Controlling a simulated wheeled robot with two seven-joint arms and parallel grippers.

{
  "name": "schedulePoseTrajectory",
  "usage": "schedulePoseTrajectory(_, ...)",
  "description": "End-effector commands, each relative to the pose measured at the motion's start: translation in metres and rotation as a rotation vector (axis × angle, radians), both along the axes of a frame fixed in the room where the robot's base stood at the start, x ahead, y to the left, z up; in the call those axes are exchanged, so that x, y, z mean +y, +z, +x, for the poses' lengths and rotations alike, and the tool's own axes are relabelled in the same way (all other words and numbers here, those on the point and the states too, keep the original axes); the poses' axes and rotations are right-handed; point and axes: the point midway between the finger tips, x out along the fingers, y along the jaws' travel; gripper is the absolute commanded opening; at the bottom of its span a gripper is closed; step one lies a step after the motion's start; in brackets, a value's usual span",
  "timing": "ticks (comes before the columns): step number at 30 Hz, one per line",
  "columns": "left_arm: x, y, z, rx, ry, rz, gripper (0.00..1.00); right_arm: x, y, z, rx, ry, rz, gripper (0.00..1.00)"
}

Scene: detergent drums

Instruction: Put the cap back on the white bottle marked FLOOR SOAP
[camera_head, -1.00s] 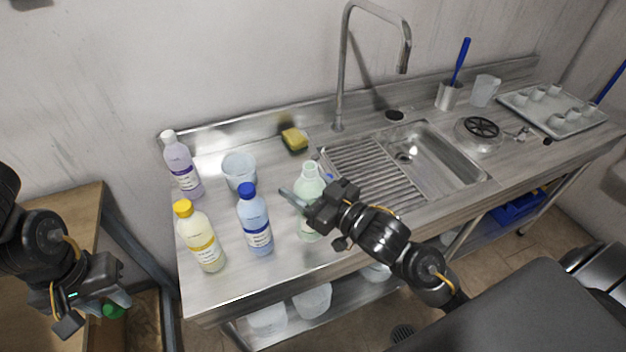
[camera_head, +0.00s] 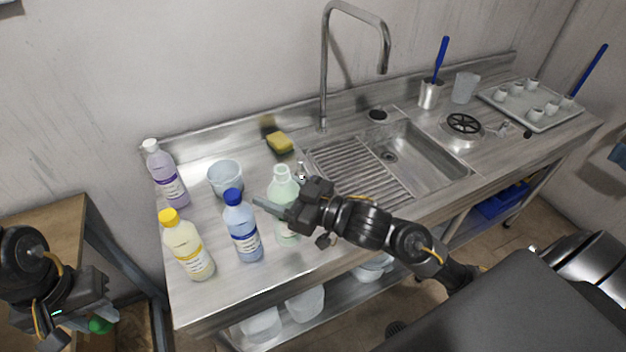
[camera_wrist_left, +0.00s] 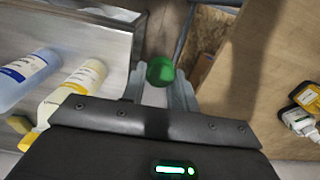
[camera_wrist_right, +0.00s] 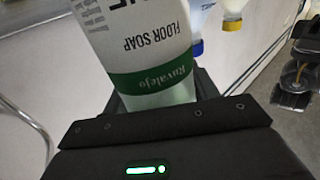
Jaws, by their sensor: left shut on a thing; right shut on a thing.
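The white, pale green-tinted bottle (camera_head: 283,188) is upright and capless over the counter, just right of the blue-capped bottle. Its FLOOR SOAP label (camera_wrist_right: 150,50) fills the right wrist view. My right gripper (camera_head: 268,208) is shut on the bottle's body; whether its base touches the counter is unclear. The green cap (camera_wrist_left: 160,71) is between the fingertips of my left gripper (camera_wrist_left: 160,82), which is shut on it. In the head view the cap (camera_head: 100,326) is low at the left, well away from the bottle and off the counter.
A blue-capped bottle (camera_head: 243,232), yellow-capped bottle (camera_head: 188,250), purple-labelled bottle (camera_head: 167,178) and clear tub (camera_head: 225,179) stand on the counter's left part. A sponge (camera_head: 280,142) lies behind. The sink (camera_head: 425,160) is right. A wooden table (camera_head: 50,215) stands left.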

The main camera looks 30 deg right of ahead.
Motion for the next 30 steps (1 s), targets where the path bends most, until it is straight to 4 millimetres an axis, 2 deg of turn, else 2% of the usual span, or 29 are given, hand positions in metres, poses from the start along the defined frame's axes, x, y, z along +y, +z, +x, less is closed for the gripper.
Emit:
schedulePoseTrajectory(2,0.000,0.001,0.001,-0.003,-0.001,0.003,0.09,-0.004,0.015,0.004,-0.002,-0.097,0.015,0.00)
schedulePoseTrajectory(5,0.000,0.001,0.001,-0.002,-0.002,0.003,0.09,-0.021,0.021,0.009,0.005,-0.255,0.021,0.00)
schedulePoseTrajectory(9,0.000,0.001,0.001,-0.002,-0.001,0.002,0.09,-0.044,0.018,0.010,0.008,-0.418,0.018,0.00)
schedulePoseTrajectory(16,0.001,0.001,0.001,-0.002,0.000,0.002,0.09,-0.074,0.002,0.004,0.005,-0.598,0.007,0.00)
schedulePoseTrajectory(20,0.001,0.000,0.000,-0.001,0.001,0.002,0.09,-0.080,-0.002,0.001,0.000,-0.634,0.002,0.00)
schedulePoseTrajectory(30,0.001,0.000,0.000,-0.001,0.001,0.001,0.09,-0.080,-0.002,0.002,-0.003,-0.633,0.001,0.00)
